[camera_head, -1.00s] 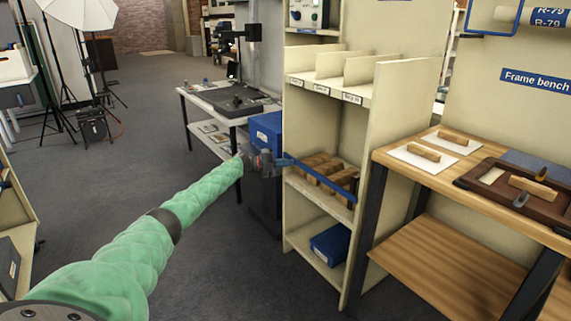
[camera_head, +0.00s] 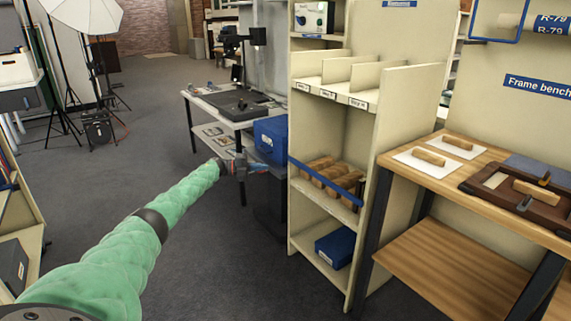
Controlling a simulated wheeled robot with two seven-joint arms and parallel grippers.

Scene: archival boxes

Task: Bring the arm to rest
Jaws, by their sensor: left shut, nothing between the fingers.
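My left arm, in a green padded sleeve, reaches in from the lower left of the head view. My left gripper (camera_head: 258,168) is at its far end, small in the picture. It is shut and empty, in front of the blue box and just left of the shelf unit (camera_head: 338,225). My right gripper is not in view.
The shelf unit holds wooden blocks (camera_head: 330,172) behind a blue bar (camera_head: 322,182), and a blue box (camera_head: 335,247) below. A wooden bench (camera_head: 470,165) stands right. A table (camera_head: 238,118) and another blue box (camera_head: 271,138) stand behind the gripper. Grey floor (camera_head: 120,170) is open at left.

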